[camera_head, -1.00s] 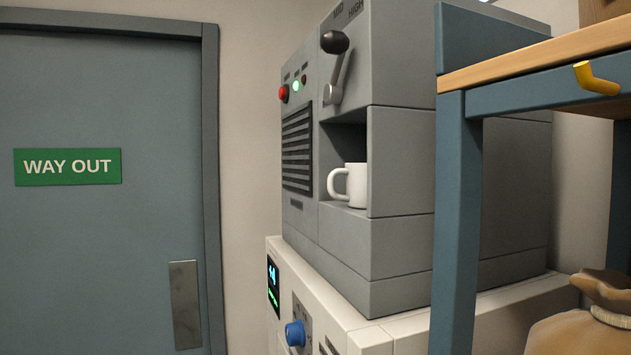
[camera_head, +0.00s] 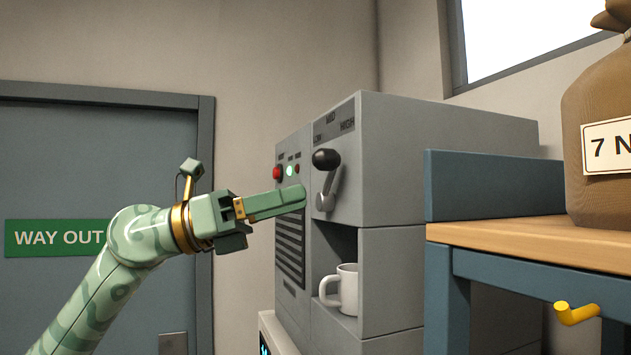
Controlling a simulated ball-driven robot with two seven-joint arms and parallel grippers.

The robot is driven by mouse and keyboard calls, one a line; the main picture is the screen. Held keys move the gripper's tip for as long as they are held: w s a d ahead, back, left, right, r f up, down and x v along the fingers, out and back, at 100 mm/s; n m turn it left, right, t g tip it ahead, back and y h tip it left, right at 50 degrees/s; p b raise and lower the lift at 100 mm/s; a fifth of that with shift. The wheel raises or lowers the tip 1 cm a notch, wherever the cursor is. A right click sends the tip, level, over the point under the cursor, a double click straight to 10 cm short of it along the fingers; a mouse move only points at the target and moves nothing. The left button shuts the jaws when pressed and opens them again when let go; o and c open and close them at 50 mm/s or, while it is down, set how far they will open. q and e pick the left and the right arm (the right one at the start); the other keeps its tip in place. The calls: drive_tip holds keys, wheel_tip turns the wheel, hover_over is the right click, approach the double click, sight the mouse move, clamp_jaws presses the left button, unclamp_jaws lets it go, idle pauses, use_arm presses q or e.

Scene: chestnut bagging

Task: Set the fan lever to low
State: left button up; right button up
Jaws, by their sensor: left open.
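The fan lever (camera_head: 329,182) is on the front of a grey machine (camera_head: 420,180). It has a black knob (camera_head: 326,159) and a grey stem, and it points up and a little to the right from its pivot. The scale (camera_head: 333,127) above it reads LOW at left, MID at the centre and HIGH at right. My left gripper (camera_head: 298,197) reaches in from the left, open and seen side-on, its fingers pointing right. Its tips are just left of the lever in the picture; I see no contact. My right gripper is not in view.
A white mug (camera_head: 342,289) stands in the machine's recess below the lever. A red button (camera_head: 277,173) and a green light (camera_head: 290,171) are left of it. A blue-framed shelf (camera_head: 530,234) with a brown sack (camera_head: 600,120) stands at right.

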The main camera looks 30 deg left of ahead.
sight(313, 160)
use_arm(q)
drive_tip(key=s+a+r+n+t+y, duration=0.1)
drive_tip(key=s+a+r+t+y, duration=0.2)
drive_tip(key=s+a+r+y, duration=0.45)
drive_tip(key=shift+h, duration=0.75)
drive_tip(key=p+x, duration=0.1)
drive_tip(key=x, duration=0.4)
drive_tip(key=w+a+f+p+x, duration=0.1)
drive_tip(key=p+x, duration=0.1)
drive_tip(key=x, duration=0.3)
drive_tip(key=p+x, duration=0.2)
drive_tip(key=x, duration=0.3)
drive_tip(key=shift+w+a+f, duration=0.15)
drive_tip(key=shift+w+f, duration=0.2)
drive_tip(key=shift+w+d+f, duration=0.1)
drive_tip(key=shift+w+d, duration=0.15)
drive_tip(key=shift+w, duration=0.05)
drive_tip(key=shift+n, duration=0.3)
clamp_jaws()
